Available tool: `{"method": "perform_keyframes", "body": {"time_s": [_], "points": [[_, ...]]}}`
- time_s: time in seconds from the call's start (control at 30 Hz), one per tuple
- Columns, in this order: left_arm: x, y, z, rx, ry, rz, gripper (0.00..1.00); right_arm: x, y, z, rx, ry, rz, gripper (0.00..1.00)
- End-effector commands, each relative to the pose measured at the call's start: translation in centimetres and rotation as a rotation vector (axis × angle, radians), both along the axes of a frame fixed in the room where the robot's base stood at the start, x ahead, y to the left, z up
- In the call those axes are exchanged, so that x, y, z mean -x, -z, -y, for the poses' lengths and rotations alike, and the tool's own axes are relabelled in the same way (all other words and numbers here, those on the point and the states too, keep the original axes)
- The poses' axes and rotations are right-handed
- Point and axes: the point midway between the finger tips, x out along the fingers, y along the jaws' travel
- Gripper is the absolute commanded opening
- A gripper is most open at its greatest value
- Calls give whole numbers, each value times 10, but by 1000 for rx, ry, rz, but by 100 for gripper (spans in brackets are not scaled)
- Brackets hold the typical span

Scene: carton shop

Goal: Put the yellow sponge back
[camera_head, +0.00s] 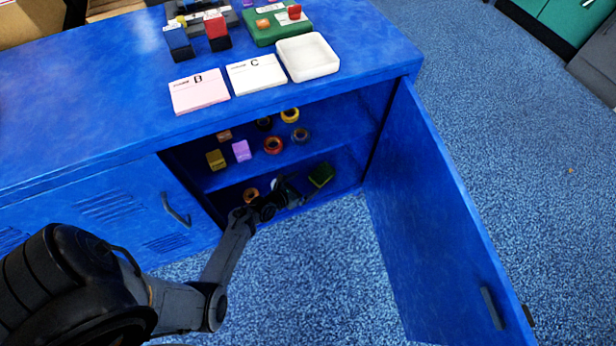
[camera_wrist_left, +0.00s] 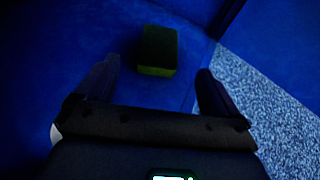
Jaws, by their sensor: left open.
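The sponge (camera_head: 320,174) lies on the lower shelf inside the open blue cabinet, near its right side. It looks dark green on top with a yellowish-green edge. It also shows in the left wrist view (camera_wrist_left: 157,50), beyond and between the fingertips. My left gripper (camera_head: 293,189) reaches into the lower compartment, just left of the sponge in the head view. Its jaws are open and empty in the left wrist view (camera_wrist_left: 158,76), apart from the sponge. My right gripper is not in view.
The blue cabinet door (camera_head: 430,210) stands open at the right. The upper shelf (camera_head: 215,181) holds several tape rolls and small blocks. An orange roll (camera_head: 251,194) lies left of my gripper. A white tray (camera_head: 308,57) and cards lie on the cabinet top.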

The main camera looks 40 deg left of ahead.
Motion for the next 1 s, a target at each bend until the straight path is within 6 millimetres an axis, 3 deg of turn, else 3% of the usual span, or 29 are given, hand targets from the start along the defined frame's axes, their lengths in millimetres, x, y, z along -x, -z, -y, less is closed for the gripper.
{"method": "perform_keyframes", "body": {"time_s": [0.13,0.23,0.47,0.7,0.8,1.0], "points": [[9,-6,-2,-78,38,-23,96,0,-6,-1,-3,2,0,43],[14,-10,-5,-237,120,-72,96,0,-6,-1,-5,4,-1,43],[34,-37,-2,-892,525,-258,96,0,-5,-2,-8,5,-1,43],[76,-88,39,-1585,1153,-384,96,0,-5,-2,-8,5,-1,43],[102,-113,65,-1806,1440,-371,96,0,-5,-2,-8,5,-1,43],[160,-157,115,-2086,1964,-208,96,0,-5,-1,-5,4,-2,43]]}}
